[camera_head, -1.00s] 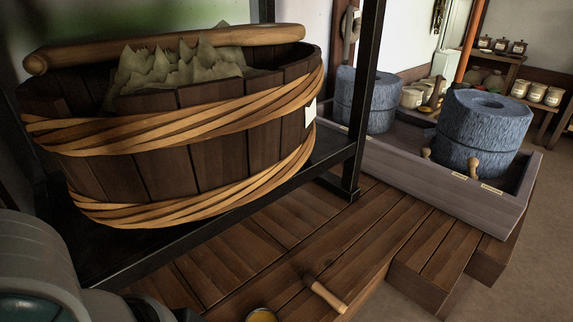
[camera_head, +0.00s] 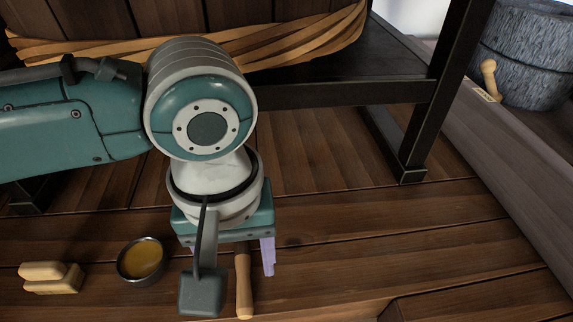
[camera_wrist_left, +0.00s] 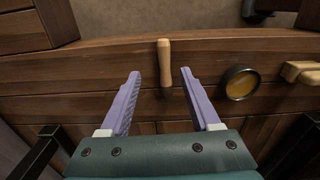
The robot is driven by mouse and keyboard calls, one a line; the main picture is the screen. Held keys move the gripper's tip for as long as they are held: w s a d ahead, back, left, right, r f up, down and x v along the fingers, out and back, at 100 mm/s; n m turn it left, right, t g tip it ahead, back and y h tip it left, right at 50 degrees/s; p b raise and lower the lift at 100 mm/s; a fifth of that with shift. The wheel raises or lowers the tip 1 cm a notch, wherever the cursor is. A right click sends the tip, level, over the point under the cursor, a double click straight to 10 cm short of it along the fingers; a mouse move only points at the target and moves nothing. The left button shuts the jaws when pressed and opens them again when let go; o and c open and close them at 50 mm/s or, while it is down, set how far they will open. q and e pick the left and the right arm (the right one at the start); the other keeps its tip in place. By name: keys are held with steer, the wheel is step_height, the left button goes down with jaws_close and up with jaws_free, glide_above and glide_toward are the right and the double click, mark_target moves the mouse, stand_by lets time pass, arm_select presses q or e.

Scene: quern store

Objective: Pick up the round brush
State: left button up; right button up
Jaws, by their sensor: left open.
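My left gripper (camera_head: 228,258) is low over the wooden deck, open and empty, pointing down. A short light-wood handle (camera_head: 243,283), which seems to belong to the round brush, lies on the planks by its fingers; I cannot make out bristles. In the left wrist view the handle (camera_wrist_left: 165,62) lies in the gap between the two lilac fingers (camera_wrist_left: 158,80), touching neither as far as I can see. Its near end reaches in between the fingers and its far end sticks out beyond the tips. My right gripper is not in view.
A round metal-rimmed bowl (camera_head: 141,260) with yellow contents stands left of the gripper, and a pale wooden block-like piece (camera_head: 50,277) lies further left. A black rack (camera_head: 412,150) with a tub stands behind. A grey trough with a stone quern (camera_head: 530,60) is at right.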

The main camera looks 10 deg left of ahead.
mark_target(243, 296)
arm_select(q)
steer(key=f+b, duration=0.1)
steer(key=a+f+b, duration=0.1)
steer(key=f, duration=0.1)
steer(key=shift+s+f, duration=0.15)
steer(key=shift+f, duration=0.05)
steer(key=shift+d+f+b, duration=0.15)
steer(key=shift+f+b, duration=0.2)
steer(key=shift+f, duration=0.25)
step_height(243, 296, down, 4)
steer(key=b, duration=0.4)
steer(key=shift+f, duration=0.25)
steer(key=shift+r, duration=0.1)
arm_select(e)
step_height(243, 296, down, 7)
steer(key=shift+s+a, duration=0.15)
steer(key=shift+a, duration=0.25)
arm_select(q)
jaws_close()
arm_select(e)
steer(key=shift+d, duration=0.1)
